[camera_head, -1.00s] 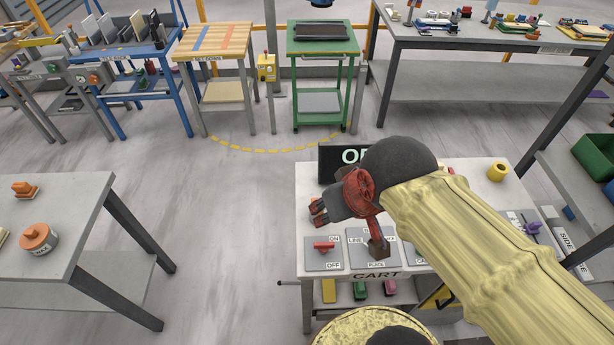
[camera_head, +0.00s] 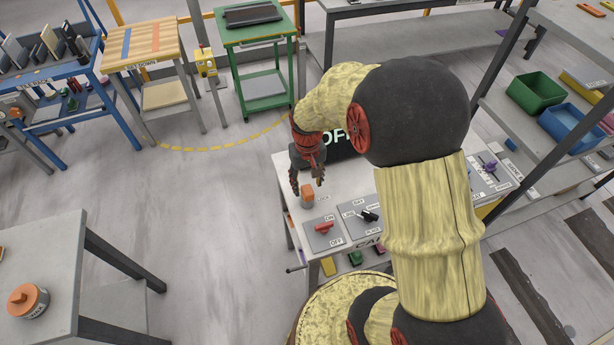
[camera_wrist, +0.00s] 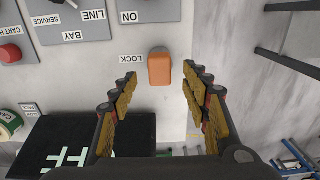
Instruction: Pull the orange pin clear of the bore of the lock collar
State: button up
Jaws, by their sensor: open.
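The orange pin (camera_head: 307,191) stands at the left end of the cart top, by a LOCK label. In the wrist view the orange pin (camera_wrist: 160,68) is a rounded orange block, seen from above. The lock collar (camera_head: 307,203) shows as a small grey part under the orange; its bore is hidden. My gripper (camera_head: 307,178) points down just above and behind the pin. In the wrist view my gripper (camera_wrist: 160,80) has its fingers spread, one on each side of the pin in the picture, with gaps to both. It holds nothing.
A red-handled ON/OFF switch plate (camera_head: 323,232) lies in front of the pin. A black sign (camera_head: 345,143) stands behind it on the cart top (camera_head: 337,187). A side table (camera_head: 50,265) stands at the left, with open floor between.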

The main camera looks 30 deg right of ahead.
aim_at(307, 190)
jog(key=shift+f, duration=2.3)
jog(key=c, duration=0.3)
grip_shut()
